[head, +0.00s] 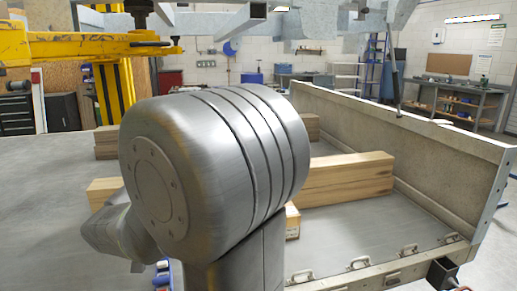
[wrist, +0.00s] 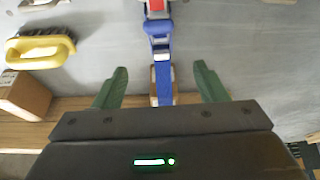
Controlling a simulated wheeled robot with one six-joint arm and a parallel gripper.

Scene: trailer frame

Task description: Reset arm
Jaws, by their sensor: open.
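My gripper (wrist: 158,88) shows in the wrist view, with two green fingers spread apart. In the head view my own grey arm fills the middle and hides the gripper. A small bit of the blue strap (head: 162,275) shows at the bottom beside the arm.
A yellow-handled brush (wrist: 40,46) lies left of the fingers, near a wooden block (wrist: 22,97). Wooden beams (head: 345,177) lie on the trailer bed (head: 350,225). A side wall (head: 400,140) bounds it at right. A yellow lifting frame (head: 90,47) and metal beams stand overhead.

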